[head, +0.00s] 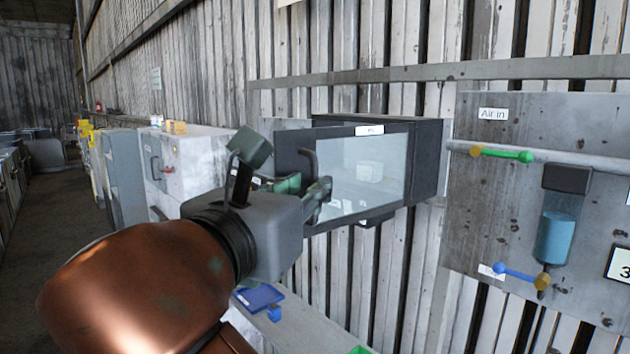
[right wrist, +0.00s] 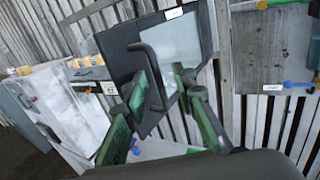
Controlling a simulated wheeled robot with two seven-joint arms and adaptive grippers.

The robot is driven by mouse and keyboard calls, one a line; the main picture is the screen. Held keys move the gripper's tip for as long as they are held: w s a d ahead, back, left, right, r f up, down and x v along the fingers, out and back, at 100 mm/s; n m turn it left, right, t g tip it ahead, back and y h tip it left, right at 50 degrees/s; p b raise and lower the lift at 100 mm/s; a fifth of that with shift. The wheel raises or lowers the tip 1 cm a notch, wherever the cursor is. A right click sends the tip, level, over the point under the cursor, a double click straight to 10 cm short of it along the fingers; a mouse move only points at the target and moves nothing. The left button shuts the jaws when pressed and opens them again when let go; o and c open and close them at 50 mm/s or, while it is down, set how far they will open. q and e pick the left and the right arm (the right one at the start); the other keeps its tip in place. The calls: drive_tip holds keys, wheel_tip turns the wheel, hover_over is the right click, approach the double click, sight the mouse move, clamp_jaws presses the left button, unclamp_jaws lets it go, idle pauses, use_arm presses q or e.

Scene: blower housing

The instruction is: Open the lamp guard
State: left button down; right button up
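The lamp guard (head: 395,190) is a dark-framed box on the wall with a pale glass front and a small white label. It also shows in the right wrist view (right wrist: 208,35). A dark bent bar handle (head: 309,157) stands out from the left part of its front; it shows in the right wrist view too (right wrist: 152,58). My right gripper (head: 325,192) is in front of the handle. In the right wrist view its green-and-grey fingers (right wrist: 162,85) are apart, with the handle's lower end seen between them. I cannot tell whether they touch it. My left gripper is not in view.
Right of the guard is a grey panel (head: 500,220) with a pipe, a green-handled valve (head: 503,154), a blue-handled valve (head: 515,273) and a blue-filled cup (head: 555,238). Grey cabinets (head: 190,158) stand at the left. A ledge below holds a blue item (head: 259,297).

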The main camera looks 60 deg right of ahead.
drive_tip(key=v, duration=0.7)
idle(0.4)
